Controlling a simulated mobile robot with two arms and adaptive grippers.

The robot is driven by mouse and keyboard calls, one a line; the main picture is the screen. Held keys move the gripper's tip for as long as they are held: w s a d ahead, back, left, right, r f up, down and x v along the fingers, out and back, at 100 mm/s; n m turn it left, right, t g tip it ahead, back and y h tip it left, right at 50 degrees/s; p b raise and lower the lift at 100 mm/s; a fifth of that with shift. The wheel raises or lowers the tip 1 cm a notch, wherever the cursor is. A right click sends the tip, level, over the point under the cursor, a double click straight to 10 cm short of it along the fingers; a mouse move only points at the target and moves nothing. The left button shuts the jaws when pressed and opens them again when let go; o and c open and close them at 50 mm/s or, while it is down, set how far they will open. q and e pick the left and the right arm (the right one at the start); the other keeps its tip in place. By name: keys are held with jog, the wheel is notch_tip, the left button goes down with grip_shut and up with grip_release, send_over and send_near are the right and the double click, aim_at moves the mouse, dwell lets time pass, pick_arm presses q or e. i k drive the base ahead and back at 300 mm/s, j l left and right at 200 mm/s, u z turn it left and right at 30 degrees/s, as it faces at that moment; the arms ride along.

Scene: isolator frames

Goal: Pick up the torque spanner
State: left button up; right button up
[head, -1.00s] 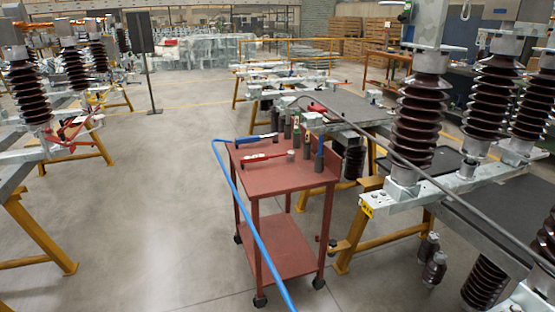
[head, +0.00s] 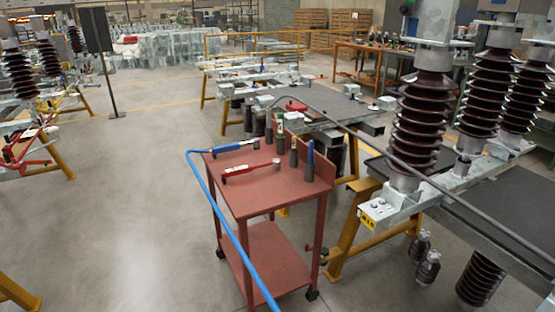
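A red cart (head: 290,192) stands in the middle of the head view. On its top lie two long hand tools, a red-handled one (head: 240,170) in front and a blue-handled one (head: 228,148) behind it. Both have metal heads at their right ends. Either could be the torque spanner; I cannot tell which from their look. Several upright cylindrical tools, among them a dark one with a blue top (head: 309,158), stand along the back right of the cart top. Neither of my grippers is in view.
A blue hose (head: 222,220) crosses the cart's left side and runs down to the floor. A dark bar or hose (head: 400,165) slants across the right. Insulator columns (head: 425,120) on a yellow-legged bench (head: 345,232) crowd the right. Open floor (head: 120,220) lies left.

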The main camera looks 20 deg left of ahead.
aim_at(276, 162)
jog(key=i+j, duration=0.15)
jog(key=j, duration=0.2)
jog(key=i+j+z, duration=0.15)
jog(key=j, duration=0.2)
jog(key=i+j, duration=0.15)
jog(key=j, duration=0.2)
jog(key=i+j+z, duration=0.1)
jog(key=j, duration=0.25)
jog(key=i+j, duration=0.15)
jog(key=j, duration=0.25)
jog(key=i+j+z, duration=0.15)
jog(key=j, duration=0.2)
